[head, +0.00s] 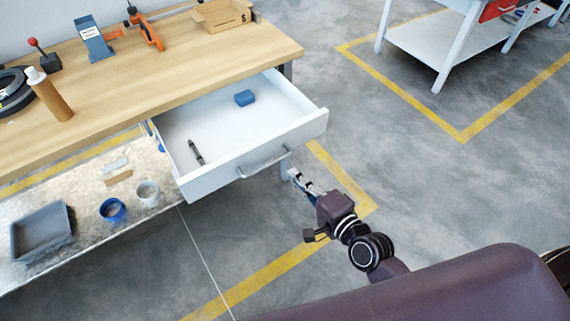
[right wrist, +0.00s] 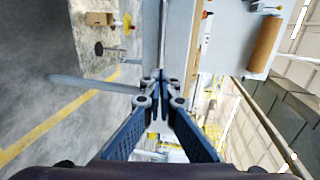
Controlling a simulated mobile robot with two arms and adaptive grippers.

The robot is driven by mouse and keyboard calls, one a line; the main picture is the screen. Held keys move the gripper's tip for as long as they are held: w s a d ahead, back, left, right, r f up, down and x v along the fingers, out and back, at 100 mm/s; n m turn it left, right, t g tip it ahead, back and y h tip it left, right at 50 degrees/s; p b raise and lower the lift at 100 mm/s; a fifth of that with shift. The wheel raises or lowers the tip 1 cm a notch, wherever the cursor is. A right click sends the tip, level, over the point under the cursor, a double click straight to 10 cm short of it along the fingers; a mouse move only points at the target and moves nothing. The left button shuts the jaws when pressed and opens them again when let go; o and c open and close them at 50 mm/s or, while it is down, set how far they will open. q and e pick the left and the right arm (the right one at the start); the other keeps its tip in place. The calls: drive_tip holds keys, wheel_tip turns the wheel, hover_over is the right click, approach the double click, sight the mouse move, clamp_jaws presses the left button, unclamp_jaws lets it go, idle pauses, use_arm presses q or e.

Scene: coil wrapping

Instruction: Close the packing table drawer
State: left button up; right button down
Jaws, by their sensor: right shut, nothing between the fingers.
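The white drawer (head: 232,166) of the wooden-topped packing table (head: 200,60) stands pulled open in the head view. Its front carries a grey bar handle (head: 264,163). A blue block (head: 244,98) and a dark pen-like item (head: 196,152) lie inside. My right gripper (head: 294,175) is shut and empty, just right of and in front of the drawer front near the handle. In the right wrist view, its blue-padded fingers (right wrist: 160,84) meet at the tips, close to a pale panel; I cannot tell whether they touch it. My left gripper is not in view.
On the tabletop are a bottle-like brown roll (head: 54,100), a blue-grey holder (head: 93,42), an orange tool (head: 150,32) and a cardboard tray (head: 222,14). A lower shelf holds a grey bin (head: 41,231) and blue tape (head: 112,210).

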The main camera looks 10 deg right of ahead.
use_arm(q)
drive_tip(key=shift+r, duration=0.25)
use_arm(e)
drive_tip(key=x, duration=0.5)
drive_tip(key=shift+w+a, duration=0.1)
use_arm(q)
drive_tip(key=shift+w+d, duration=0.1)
use_arm(e)
drive_tip(key=shift+w, duration=0.1)
